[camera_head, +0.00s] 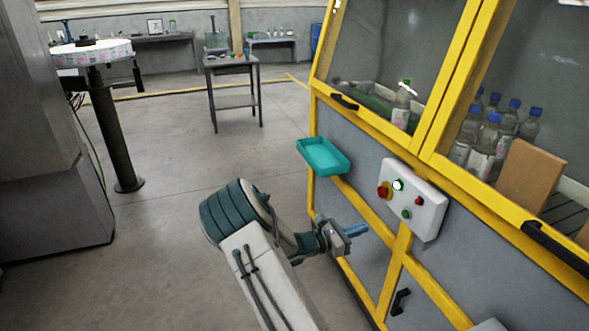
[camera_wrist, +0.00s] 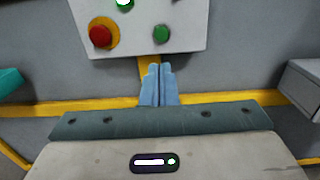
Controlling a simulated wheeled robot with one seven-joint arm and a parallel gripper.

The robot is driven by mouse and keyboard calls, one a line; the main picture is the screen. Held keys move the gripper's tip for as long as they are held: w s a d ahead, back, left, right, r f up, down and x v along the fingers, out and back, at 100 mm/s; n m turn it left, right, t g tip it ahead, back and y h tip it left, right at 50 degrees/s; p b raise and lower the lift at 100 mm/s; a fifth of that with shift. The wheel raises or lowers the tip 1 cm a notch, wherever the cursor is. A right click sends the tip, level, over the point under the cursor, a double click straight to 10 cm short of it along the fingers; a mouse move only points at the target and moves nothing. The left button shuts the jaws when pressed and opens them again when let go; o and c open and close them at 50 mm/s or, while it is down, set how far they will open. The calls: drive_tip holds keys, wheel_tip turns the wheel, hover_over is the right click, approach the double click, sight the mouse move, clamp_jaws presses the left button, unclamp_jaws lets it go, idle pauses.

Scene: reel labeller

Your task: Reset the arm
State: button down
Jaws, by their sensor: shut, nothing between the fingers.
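My gripper (camera_head: 357,230) is in front of the yellow-framed machine, a little below and left of its control box (camera_head: 414,199). In the wrist view my gripper's blue fingers (camera_wrist: 159,84) are together with nothing between them. They point at the machine's front, just below the control box (camera_wrist: 150,50). The fingers appear apart from the box. My arm reaches up from the bottom of the head view, bent at the elbow.
A teal tray (camera_head: 324,157) sticks out from the machine's front, left of the control box. The box has a red knob (camera_head: 383,191) and green buttons. Bottles (camera_head: 483,149) stand behind the machine's windows. A small table (camera_head: 232,84) stands farther back. The floor left of my arm is clear.

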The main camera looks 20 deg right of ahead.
drive_tip(key=shift+s+r, duration=0.1)
drive_tip(key=s+a+r+m+g+y+p, duration=0.1)
drive_tip(key=s+a+r+m+g+y, duration=0.1)
drive_tip(key=s+a+r+m+y, duration=0.25)
drive_tip(key=s+a+r+m+g+y+p, duration=0.1)
drive_tip(key=s+r+m+g+y, duration=0.1)
drive_tip(key=s+m+y, duration=0.35)
drive_tip(key=s+a+r+m+t+y+p, duration=0.1)
drive_tip(key=s+a+r+m+t+y, duration=0.1)
drive_tip(key=s+a+r+m+y, duration=0.2)
drive_tip(key=s+a+r+m+t+y+p, duration=0.1)
drive_tip(key=s+a+r+m+t+y, duration=0.2)
drive_tip(key=s+a+r, duration=0.4)
drive_tip(key=shift+s+a+r+m+y, duration=0.2)
drive_tip(key=shift+s+a+m+y, duration=0.65)
drive_tip(key=shift+s+a, duration=1.8)
drive_tip(key=shift+w+a+m+h, duration=0.25)
drive_tip(key=shift+w+a, duration=0.1)
drive_tip(key=shift+w, duration=0.05)
